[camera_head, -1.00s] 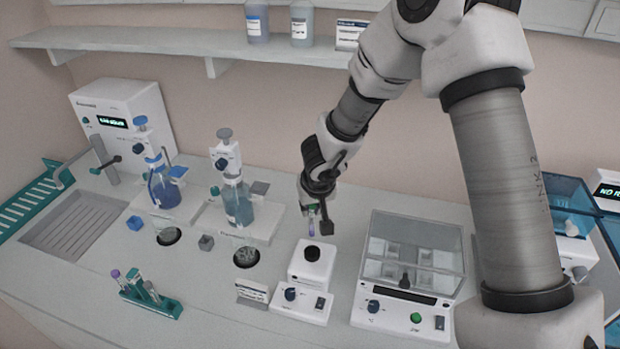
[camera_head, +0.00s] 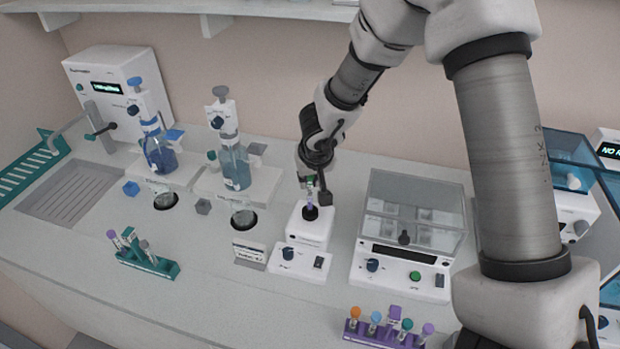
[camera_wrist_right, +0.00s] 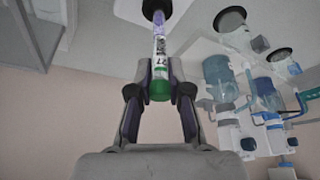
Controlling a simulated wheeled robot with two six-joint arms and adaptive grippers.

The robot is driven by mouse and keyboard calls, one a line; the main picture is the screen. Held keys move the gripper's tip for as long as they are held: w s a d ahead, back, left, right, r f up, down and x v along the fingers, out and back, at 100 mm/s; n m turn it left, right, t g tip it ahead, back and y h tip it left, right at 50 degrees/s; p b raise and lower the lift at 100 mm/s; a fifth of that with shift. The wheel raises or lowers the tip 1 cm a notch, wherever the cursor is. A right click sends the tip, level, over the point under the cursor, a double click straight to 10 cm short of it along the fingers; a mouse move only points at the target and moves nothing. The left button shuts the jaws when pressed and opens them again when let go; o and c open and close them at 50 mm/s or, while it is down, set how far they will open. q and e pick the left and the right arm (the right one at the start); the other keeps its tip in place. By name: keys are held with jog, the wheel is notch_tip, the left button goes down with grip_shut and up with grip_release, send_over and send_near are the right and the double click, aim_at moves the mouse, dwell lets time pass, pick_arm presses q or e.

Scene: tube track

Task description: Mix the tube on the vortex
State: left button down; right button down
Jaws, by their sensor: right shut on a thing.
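My right gripper (camera_head: 313,182) is shut on a small tube (camera_head: 310,199) and holds it upright by its green cap. In the right wrist view, the gripper (camera_wrist_right: 160,84) has its fingers on both sides of the green cap, and the tube (camera_wrist_right: 161,46) shows a printed label and purple contents. The vortex mixer (camera_head: 299,237) is white, with a black cup (camera_head: 310,213) on top and a knob in front. The tube's lower end meets the black cup; how deep it sits is hidden. The cup also shows in the right wrist view (camera_wrist_right: 157,8). My left gripper is not in view.
A clear-lidded device (camera_head: 406,262) stands close right of the mixer. A small card (camera_head: 249,253) stands at its left. A green rack (camera_head: 146,263) and a purple rack (camera_head: 383,334) hold tubes. Bottle dispensers (camera_head: 233,165) stand behind left.

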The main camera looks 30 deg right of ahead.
aim_at(310, 194)
jog(key=shift+w+d+f, duration=0.4)
jog(key=shift+f, duration=0.1)
jog(key=shift+s+a+r, duration=0.1)
jog(key=shift+s+a, duration=0.05)
jog(key=shift+s, duration=0.05)
jog(key=shift+f, duration=0.35)
jog(key=shift+s+a, duration=0.1)
jog(key=shift+f, duration=0.35)
jog(key=shift+f, duration=0.4)
dwell(1.7)
dwell(3.2)
